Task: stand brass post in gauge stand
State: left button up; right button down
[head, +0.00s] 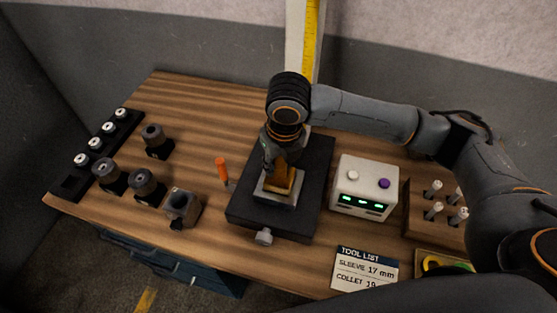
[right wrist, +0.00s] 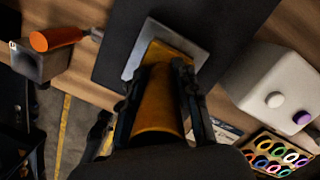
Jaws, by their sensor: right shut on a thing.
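The brass post (head: 287,181) is gripped by my right gripper (head: 277,168) over the gauge stand. In the right wrist view the brass post (right wrist: 160,108) runs between the two fingers, its far end within the outline of a grey square metal frame (right wrist: 133,62). I take this frame, which also shows in the head view (head: 275,200), as the gauge stand's socket on a black base (head: 240,213). The post looks close to upright. I cannot tell whether its lower end is inside the frame or just above it. My left gripper is not in view.
An orange-handled tool (head: 221,170) lies left of the black base. A white box (head: 363,185) with buttons stands right of it. Several dark holders (head: 143,183) are at the left. A tool list card (head: 366,270) and a peg board (head: 418,213) are at the right.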

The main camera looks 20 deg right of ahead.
jog(key=shift+w+f, duration=0.1)
jog(key=shift+f, duration=0.9)
dwell(0.5)
jog(key=c, duration=1.1)
grip_release()
jog(key=shift+o, duration=1)
jog(key=shift+s+f, duration=0.2)
jog(key=shift+s, duration=0.05)
jog(key=r, duration=0.4)
jog(key=s+r, duration=0.1)
jog(key=r, duration=0.7)
jog(key=shift+s+d+r, duration=0.1)
jog(key=shift+s+r, duration=0.05)
jog(key=shift+s, duration=0.15)
